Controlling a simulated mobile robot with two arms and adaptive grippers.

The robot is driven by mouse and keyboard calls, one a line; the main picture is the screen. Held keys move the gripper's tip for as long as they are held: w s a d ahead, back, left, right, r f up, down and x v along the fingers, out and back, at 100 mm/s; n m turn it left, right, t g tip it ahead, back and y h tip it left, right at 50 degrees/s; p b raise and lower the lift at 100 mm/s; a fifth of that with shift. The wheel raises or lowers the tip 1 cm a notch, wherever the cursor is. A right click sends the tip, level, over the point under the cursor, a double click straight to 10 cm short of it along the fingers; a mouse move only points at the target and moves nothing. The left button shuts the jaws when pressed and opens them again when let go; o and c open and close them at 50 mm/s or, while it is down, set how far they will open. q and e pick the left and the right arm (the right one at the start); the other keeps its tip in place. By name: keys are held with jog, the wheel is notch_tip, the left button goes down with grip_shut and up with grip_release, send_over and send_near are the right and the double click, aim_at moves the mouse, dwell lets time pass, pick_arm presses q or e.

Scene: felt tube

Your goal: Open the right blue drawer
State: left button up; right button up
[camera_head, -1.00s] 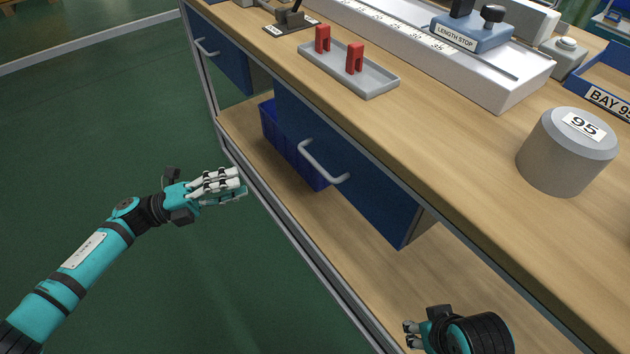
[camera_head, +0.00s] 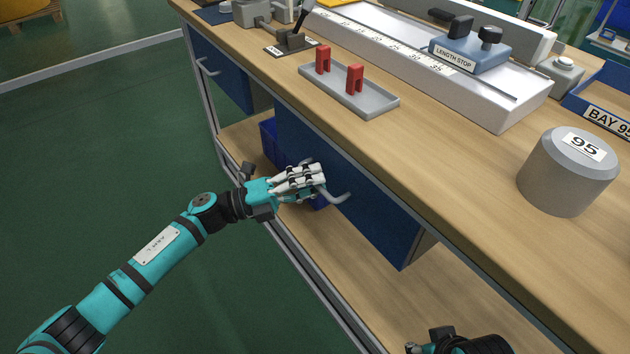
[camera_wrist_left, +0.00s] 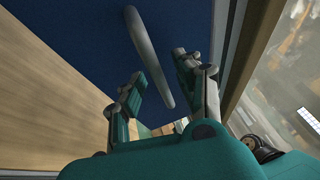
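The right blue drawer (camera_head: 385,222) is under the bench top, with its front in line with the bench and looking closed. Its grey bar handle (camera_head: 340,197) is partly hidden by my left gripper (camera_head: 316,180), which is at the handle's left part. In the left wrist view, the handle (camera_wrist_left: 148,52) runs down between the spread fingers of my left gripper (camera_wrist_left: 160,84). The fingers stand apart on either side of it, and I cannot tell whether they touch it. My right gripper (camera_head: 430,346) is at the bottom edge of the head view, mostly cut off.
A second blue drawer (camera_head: 222,72) is at the left end of the bench. A dark blue bin (camera_head: 268,142) stands on the lower shelf (camera_head: 330,248). A grey cylinder marked 95 (camera_head: 565,180) and a grey tray (camera_head: 375,103) with red pieces are on the bench top.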

pick_arm(q)
jog(key=shift+d, duration=0.35)
grip_shut()
dwell(0.3)
